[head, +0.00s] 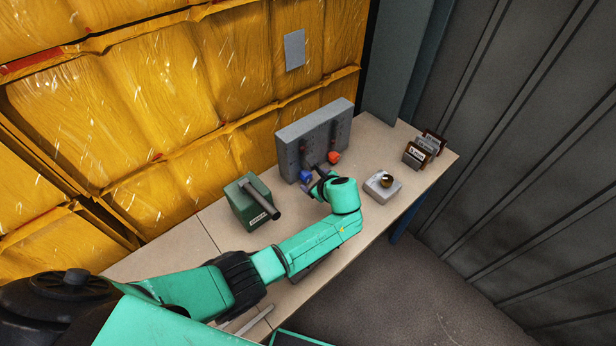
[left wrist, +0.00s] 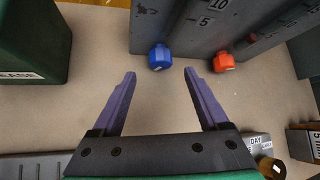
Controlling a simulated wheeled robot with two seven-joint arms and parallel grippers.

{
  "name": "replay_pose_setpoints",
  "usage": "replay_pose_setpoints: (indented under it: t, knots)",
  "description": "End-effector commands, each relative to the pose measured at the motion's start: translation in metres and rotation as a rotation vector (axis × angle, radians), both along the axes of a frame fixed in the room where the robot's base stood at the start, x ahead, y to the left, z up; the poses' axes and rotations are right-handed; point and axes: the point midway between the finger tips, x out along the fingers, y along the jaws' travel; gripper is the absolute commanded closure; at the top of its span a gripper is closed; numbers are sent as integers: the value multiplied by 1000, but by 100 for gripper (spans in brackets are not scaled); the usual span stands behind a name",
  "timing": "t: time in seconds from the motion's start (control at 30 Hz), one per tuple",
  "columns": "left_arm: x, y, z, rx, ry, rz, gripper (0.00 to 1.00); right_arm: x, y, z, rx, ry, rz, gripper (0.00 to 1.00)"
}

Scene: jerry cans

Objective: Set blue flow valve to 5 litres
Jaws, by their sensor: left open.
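The blue valve knob (head: 305,176) sits low on the front of a grey panel (head: 316,128). In the left wrist view the blue knob (left wrist: 160,58) lies just beyond my fingertips, centred between them. The marks 10 and 5 show on the panel above it; I cannot read the current setting. My left gripper (left wrist: 159,76) is open, with purple fingers apart and nothing between them. In the head view my left wrist hangs in front of the panel and partly hides its lower front. An orange-red knob (left wrist: 223,62) sits to the right of the blue one. My right gripper is not in view.
A small grey box with a brass knob (head: 386,181) lies to the right. Small labelled blocks (head: 418,154) stand near the right end of the wooden table (head: 210,228).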

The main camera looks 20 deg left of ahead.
Motion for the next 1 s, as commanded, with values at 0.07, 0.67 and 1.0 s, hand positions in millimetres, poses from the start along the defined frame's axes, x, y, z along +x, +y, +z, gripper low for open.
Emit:
replay_pose_setpoints:
  t: [0.07,0.67,1.0]
  knots:
    - [13,10,-16,4,0,2,22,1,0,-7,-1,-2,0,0]
    - [33,26,-38,0,0,0,65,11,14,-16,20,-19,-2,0]
    - [32,26,-38,-8,-12,0,100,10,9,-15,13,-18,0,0]
